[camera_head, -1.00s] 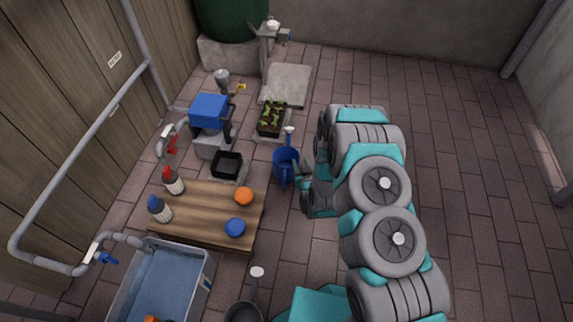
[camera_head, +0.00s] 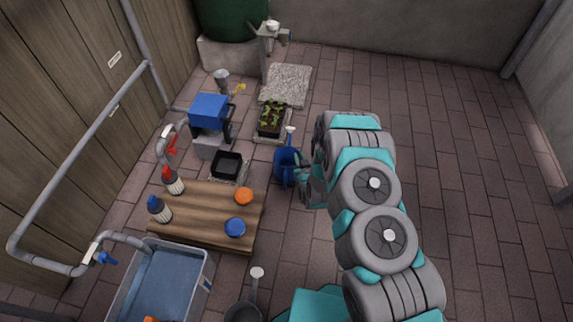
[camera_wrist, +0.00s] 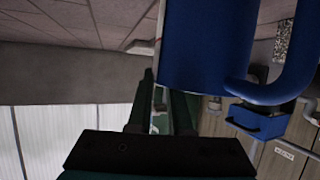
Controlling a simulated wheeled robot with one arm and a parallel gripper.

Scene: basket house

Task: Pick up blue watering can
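The blue watering can (camera_head: 284,167) stands on the brick floor, right of the wooden board, with its pale spout head pointing up. My gripper (camera_head: 302,181) is at the can's right side, close against it, and partly hidden by my arm. In the wrist view the can's blue body (camera_wrist: 205,50) fills the upper middle, with its curved handle to the right. The dark green fingers of my gripper (camera_wrist: 165,105) reach up to the can's lower edge.
A planter with seedlings (camera_head: 271,118) stands behind the can, and a black tray (camera_head: 227,166) to its left. The wooden board (camera_head: 200,215) carries orange and blue round items and two bottles. A water tub (camera_head: 205,275) stands front left. The right floor is clear.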

